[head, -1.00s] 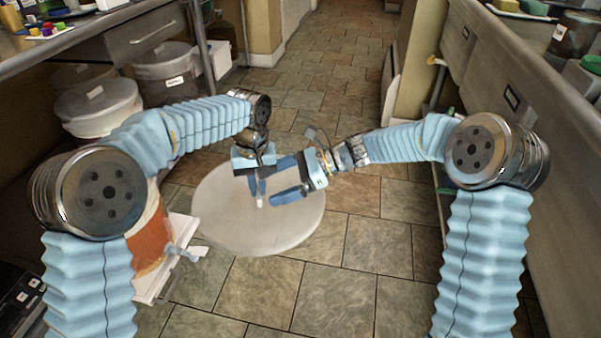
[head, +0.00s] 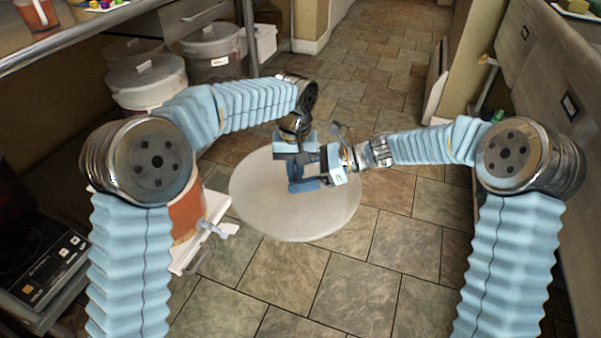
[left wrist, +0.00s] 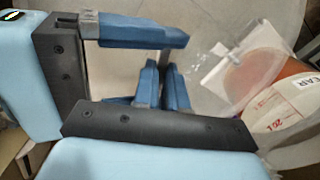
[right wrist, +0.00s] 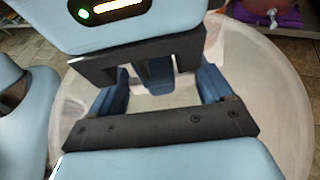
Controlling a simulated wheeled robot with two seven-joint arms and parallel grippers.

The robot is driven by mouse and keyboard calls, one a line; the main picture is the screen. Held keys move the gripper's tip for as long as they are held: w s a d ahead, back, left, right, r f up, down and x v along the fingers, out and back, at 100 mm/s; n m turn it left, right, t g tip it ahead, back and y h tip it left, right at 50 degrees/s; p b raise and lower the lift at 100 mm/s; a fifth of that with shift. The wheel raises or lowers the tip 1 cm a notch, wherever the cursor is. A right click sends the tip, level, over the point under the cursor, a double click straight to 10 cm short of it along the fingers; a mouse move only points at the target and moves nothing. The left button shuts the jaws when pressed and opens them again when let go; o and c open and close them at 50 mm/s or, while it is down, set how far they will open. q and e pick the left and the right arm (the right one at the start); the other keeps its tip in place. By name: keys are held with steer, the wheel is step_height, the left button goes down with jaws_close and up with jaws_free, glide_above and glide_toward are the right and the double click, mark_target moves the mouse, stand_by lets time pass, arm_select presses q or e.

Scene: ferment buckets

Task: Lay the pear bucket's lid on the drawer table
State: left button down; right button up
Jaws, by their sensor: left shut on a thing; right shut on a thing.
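The wide, round, whitish translucent lid (head: 335,218) is level above the floor in front of me, with both grippers at its middle. My left gripper (head: 294,168) is shut on the lid's handle from above. My right gripper (head: 300,180) is shut there too, coming from the right; its fingers cover the handle. The lid also fills much of the right wrist view (right wrist: 290,125). The open pear bucket (head: 187,213) with orange-red contents is partly behind my left arm; its label, partly readable as "EAR", shows in the left wrist view (left wrist: 285,100).
The bucket is on a white stand (head: 218,206) with a valve or clamp (head: 225,230). Lidded buckets (head: 145,85) stand under a table with a drawer (head: 192,14) at back left. A drawer-fronted counter (head: 540,70) runs along the right. The tiled floor between is clear.

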arm_select(q)
steer(key=c, duration=1.1)
jaws_free()
steer(key=shift+w+a, duration=0.2)
